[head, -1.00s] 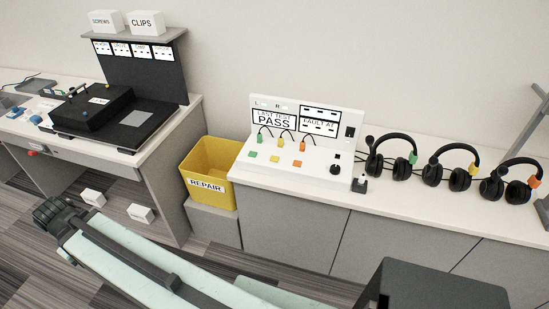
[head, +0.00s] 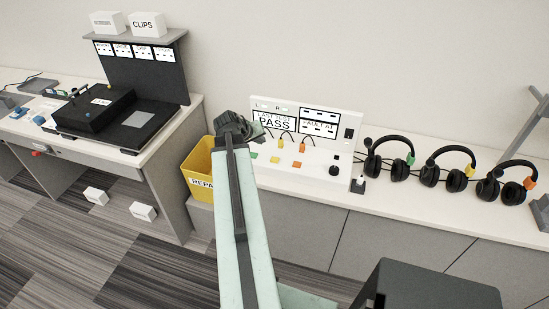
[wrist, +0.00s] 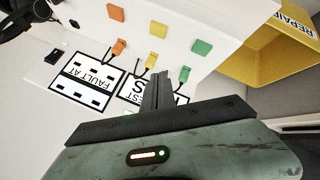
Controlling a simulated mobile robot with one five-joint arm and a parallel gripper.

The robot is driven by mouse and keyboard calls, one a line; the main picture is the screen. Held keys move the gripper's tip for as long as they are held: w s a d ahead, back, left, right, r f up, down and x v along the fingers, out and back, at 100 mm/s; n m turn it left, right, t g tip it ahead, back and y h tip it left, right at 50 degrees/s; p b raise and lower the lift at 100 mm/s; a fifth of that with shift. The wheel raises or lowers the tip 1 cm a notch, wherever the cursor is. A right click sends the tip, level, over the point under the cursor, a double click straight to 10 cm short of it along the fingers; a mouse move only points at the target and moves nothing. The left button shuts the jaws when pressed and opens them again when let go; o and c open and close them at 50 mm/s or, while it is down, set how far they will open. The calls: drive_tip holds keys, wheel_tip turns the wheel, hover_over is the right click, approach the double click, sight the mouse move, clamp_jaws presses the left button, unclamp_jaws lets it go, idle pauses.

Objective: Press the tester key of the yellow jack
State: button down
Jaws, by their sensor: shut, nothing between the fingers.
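The white tester (head: 322,172) stands on the counter with a sloped front. Its yellow key (head: 275,160) is a small square between the green key (head: 252,155) and the orange key (head: 297,164). The yellow jack (head: 280,144) is above it with a dark cable. In the wrist view, turned over, the yellow key (wrist: 158,29) and the yellow jack (wrist: 151,60) both show beyond my gripper (wrist: 157,76). My gripper is shut and empty, its tips near the yellow jack in the picture. I cannot tell whether they touch anything. In the head view my arm hides the fingers.
The tester panel reads PASS beside a FAULT AT display (head: 319,121). A yellow REPAIR bin (head: 196,165) stands left of the tester, partly behind my arm. Several headsets, one with a green tag (head: 410,159), stand to the right.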

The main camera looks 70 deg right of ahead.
drive_tip(key=r, duration=0.1)
hover_over(273, 160)
drive_tip(key=shift+s+m+g, duration=0.15)
drive_tip(key=shift+m+g, duration=0.15)
wheel_tip(273, 160, down, 9)
drive_tip(key=b, duration=0.9)
drive_tip(key=shift+r, duration=0.1)
idle(1.2)
drive_tip(key=shift+f, duration=0.4)
